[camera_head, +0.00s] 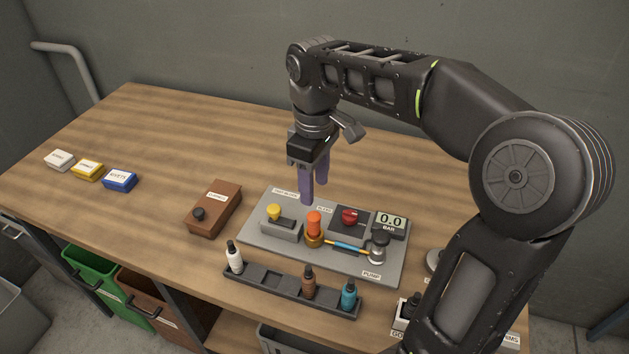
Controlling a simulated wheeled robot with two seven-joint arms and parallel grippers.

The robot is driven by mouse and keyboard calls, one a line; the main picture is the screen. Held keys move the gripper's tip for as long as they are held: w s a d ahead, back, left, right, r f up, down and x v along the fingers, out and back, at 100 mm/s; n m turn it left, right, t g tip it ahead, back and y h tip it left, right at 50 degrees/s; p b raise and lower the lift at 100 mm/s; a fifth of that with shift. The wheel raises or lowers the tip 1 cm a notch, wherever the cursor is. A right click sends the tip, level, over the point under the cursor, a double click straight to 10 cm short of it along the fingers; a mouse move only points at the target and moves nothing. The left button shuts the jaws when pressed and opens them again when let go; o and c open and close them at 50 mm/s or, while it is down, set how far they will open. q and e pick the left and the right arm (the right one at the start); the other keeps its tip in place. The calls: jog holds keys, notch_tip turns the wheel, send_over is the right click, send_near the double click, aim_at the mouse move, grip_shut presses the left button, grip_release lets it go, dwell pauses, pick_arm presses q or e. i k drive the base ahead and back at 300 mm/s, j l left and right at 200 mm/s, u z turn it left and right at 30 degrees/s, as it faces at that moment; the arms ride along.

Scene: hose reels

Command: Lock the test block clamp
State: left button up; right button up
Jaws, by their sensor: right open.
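A grey test panel (246,232) lies on the wooden bench. On its left part a grey block (283,231) carries a yellow knob (273,211); a small label stands behind it, too small to read surely. To its right is an orange-topped brass fitting (314,226), with a blue hose (346,246) running to the pump fitting. Which part is the clamp's lever I cannot tell surely. My right gripper (314,190) points down with purple fingers, open and apparently empty, above the back of the panel. My left gripper is not in view.
A red knob (349,215) and a gauge reading 0.0 BAR (391,221) sit at the panel's back right. A black rack (264,279) with several bottles lies in front. A brown box (214,209) and coloured labelled blocks (120,180) lie left. The back left bench is clear.

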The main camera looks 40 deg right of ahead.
aim_at(281, 216)
jog(key=k+j, duration=0.8)
jog(key=j, duration=0.1)
